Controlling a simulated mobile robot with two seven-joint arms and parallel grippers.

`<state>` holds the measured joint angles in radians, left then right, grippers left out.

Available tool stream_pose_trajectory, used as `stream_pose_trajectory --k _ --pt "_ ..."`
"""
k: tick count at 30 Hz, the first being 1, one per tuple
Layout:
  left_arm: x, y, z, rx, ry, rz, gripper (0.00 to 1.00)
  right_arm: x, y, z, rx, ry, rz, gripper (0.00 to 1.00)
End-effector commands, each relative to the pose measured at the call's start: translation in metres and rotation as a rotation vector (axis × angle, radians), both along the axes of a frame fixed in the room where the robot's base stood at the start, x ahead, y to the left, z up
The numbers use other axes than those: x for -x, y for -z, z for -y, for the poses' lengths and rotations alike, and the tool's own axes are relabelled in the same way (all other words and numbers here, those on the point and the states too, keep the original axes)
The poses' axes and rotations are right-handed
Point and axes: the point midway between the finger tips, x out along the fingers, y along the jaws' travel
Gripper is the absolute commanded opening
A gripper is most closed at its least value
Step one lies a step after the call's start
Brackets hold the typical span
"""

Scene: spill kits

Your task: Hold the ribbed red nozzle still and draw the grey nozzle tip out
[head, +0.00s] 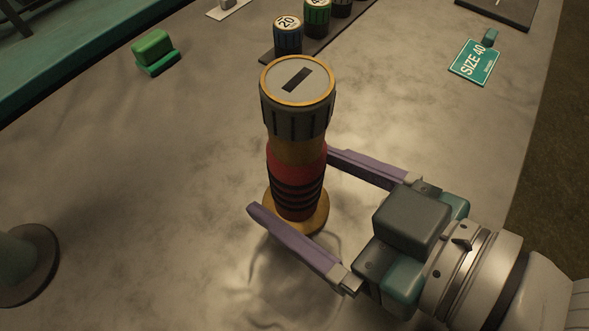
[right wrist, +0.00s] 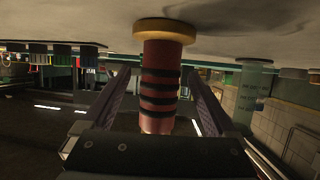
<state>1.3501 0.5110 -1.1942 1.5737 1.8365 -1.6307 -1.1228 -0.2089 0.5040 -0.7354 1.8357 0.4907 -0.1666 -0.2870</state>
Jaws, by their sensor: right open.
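The ribbed red nozzle (head: 290,181) stands upright on the table, with black bands on its body and a brass base flange. The grey nozzle tip (head: 298,90), ribbed at the side with a dark slot in its top, sits on the upper end of the nozzle. My right gripper (head: 288,180) is open, with its purple fingers on either side of the red body. In the right wrist view the red nozzle (right wrist: 160,85) stands between the open fingers (right wrist: 158,80), with a gap at each side. My left gripper is not in view.
A dark rack holds several numbered tips, including a blue one marked 20 (head: 288,37) and a green one (head: 317,18). A green block (head: 153,48) lies at the upper left. A SIZE 40 card (head: 475,62) lies at the right. A round-based post (head: 25,265) stands at the lower left.

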Motion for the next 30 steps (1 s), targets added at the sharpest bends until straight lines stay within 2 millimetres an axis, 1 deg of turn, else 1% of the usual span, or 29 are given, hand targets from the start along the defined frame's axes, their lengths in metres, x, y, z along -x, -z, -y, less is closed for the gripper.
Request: stream_pose_trajectory --k 2,6,14,30 --pt "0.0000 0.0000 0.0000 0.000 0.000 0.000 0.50 -0.0055 0.0029 -0.0063 -0.001 0.000 0.001 0.92" --pt "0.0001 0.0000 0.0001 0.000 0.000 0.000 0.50 -0.0099 0.0060 -0.0114 0.000 0.000 0.000 0.92" --pt "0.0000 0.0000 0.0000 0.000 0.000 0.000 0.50 -0.0103 0.0066 -0.0118 0.001 0.000 0.000 0.92" --pt "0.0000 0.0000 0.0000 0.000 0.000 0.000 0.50 -0.0100 0.0065 -0.0115 0.001 0.000 -0.001 0.32"
